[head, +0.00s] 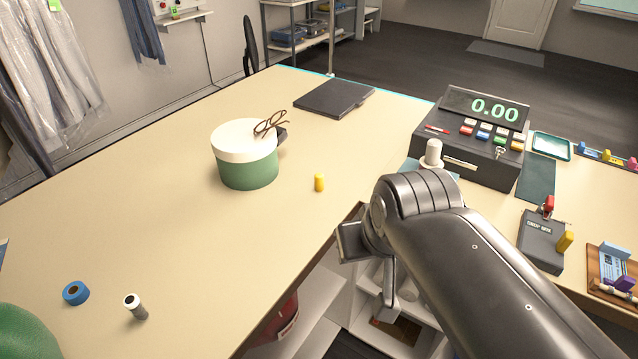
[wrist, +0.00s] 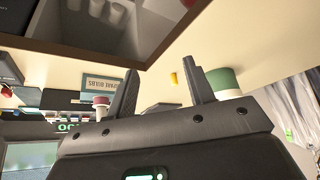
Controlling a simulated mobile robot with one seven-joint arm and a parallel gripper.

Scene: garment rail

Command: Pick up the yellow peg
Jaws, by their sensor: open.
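The yellow peg (head: 319,183) stands upright on the beige counter (head: 210,270), near its inner edge and right of the green round box. It also shows small in the wrist view (wrist: 174,79), between the two fingers in the picture but some way beyond them. My gripper (head: 366,262) is open and empty, just off the counter's inner edge, in front of the open shelves, below and right of the peg in the head view. Its two dark fingers stand apart in the wrist view (wrist: 160,68). Nothing is touching the peg.
A green box with a white lid (head: 246,152) stands left of the peg, with glasses (head: 271,123) on top. A cash register (head: 474,135) and a white-knobbed object (head: 432,155) are to the right. A dark flat case (head: 334,97) lies behind.

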